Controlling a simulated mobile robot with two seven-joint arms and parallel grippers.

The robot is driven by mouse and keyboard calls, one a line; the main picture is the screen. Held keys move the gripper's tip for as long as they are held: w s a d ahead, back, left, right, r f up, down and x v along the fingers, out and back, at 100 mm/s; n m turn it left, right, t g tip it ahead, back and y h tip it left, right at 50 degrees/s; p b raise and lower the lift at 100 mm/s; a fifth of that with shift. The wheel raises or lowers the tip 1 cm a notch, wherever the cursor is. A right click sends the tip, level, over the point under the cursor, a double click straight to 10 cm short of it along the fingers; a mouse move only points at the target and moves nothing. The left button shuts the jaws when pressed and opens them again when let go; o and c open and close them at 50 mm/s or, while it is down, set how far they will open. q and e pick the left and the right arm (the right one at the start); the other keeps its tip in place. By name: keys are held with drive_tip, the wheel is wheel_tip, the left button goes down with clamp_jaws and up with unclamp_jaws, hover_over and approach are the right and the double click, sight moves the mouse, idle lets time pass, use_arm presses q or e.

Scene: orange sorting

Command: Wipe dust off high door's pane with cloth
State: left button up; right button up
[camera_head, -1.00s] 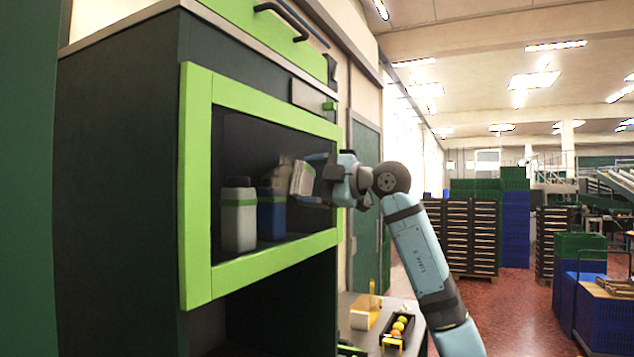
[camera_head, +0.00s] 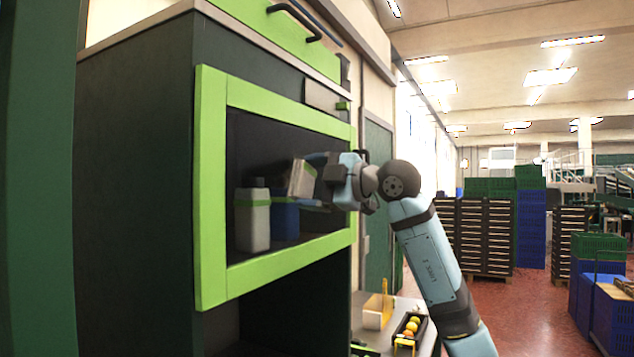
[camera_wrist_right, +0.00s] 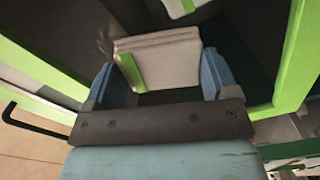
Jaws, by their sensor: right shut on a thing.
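The high door (camera_head: 211,190) has a light green frame around a dark, see-through pane (camera_head: 262,150). My right gripper (camera_head: 310,176) is at the right half of the pane, shut on a folded whitish cloth (camera_head: 299,179). In the right wrist view the cloth (camera_wrist_right: 170,60) with a green stripe lies between the two blue-grey fingers, facing the pane; whether it touches the glass I cannot tell. Faint pale smudges, perhaps dust, show on the pane in the wrist view (camera_wrist_right: 105,38). My left gripper is out of view.
Behind the pane stand a whitish bottle (camera_head: 252,220) and a blue container (camera_head: 286,218). A green drawer front (camera_head: 270,30) with a dark handle is above the door. Below right, a bench carries a black tray (camera_head: 409,328) with coloured balls. Stacked crates stand far off; the floor between is clear.

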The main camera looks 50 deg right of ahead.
sight(285, 171)
drive_tip(key=shift+s+a+p, duration=0.15)
drive_tip(key=shift+s+a, duration=0.15)
drive_tip(key=shift+a, duration=0.7)
drive_tip(key=shift+s+a+p, duration=0.15)
drive_tip(key=shift+s+a, duration=0.1)
drive_tip(key=shift+a, duration=0.7)
drive_tip(key=shift+s+a+p, duration=0.15)
drive_tip(key=shift+s+a, duration=0.15)
drive_tip(key=shift+a, duration=0.7)
drive_tip(key=shift+d+r+p, duration=0.1)
drive_tip(key=shift+r+p, duration=0.75)
drive_tip(key=shift+r, duration=0.25)
drive_tip(key=shift+w+d+f+b, duration=0.1)
drive_tip(key=shift+w+d+b, duration=0.1)
drive_tip(key=shift+d, duration=0.2)
drive_tip(key=shift+w+d+f+b, duration=0.1)
drive_tip(key=shift+d+b, duration=0.05)
drive_tip(key=shift+d, duration=0.2)
drive_tip(key=shift+w+d+r, duration=0.1)
drive_tip(key=shift+w+d, duration=0.15)
drive_tip(key=shift+d, duration=0.6)
drive_tip(key=shift+w+d, duration=0.25)
drive_tip(key=shift+d, duration=0.6)
drive_tip(key=w+d, duration=0.2)
drive_tip(key=d, duration=0.7)
drive_tip(key=shift+w, duration=0.3)
